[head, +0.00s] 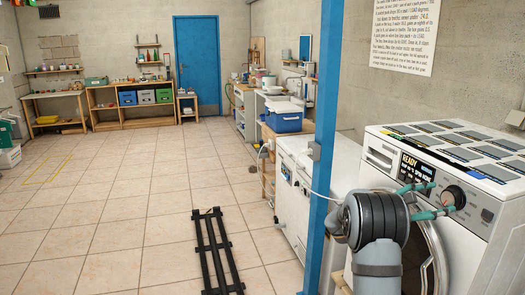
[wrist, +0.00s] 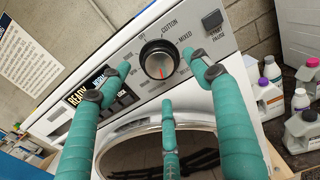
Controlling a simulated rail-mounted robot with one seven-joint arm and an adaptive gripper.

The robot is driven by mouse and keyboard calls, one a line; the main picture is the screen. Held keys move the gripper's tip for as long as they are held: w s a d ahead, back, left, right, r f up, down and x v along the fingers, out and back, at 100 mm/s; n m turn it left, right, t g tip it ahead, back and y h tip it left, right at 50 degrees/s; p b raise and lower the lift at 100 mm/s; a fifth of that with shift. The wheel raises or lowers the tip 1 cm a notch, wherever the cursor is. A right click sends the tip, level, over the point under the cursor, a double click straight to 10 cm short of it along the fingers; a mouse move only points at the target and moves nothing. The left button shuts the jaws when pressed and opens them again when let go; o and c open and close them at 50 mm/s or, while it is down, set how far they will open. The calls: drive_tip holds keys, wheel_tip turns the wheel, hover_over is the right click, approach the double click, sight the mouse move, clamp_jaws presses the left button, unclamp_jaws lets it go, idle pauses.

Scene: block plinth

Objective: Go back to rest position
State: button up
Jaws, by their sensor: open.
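My gripper (head: 443,198) has teal fingers and is at the front of the white washing machine (head: 478,150), on the right of the head view. Its fingers are spread around the dark program dial (head: 453,196), with nothing held between them. In the wrist view my gripper (wrist: 155,78) is open, with fingers to the left, right and below the dial (wrist: 159,60). I cannot tell whether any fingertip touches the dial. The display (head: 417,170) reads READY. The round door (wrist: 150,150) lies below the dial, partly hidden by the fingers.
A blue post (head: 323,130) stands just left of my arm. Several bottles (wrist: 302,118) stand right of the machine in the wrist view. The tiled floor (head: 120,200) on the left is mostly clear.

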sight(447, 200)
drive_tip(key=x, duration=0.5)
drive_tip(key=shift+d, duration=0.35)
drive_tip(key=shift+a, duration=0.1)
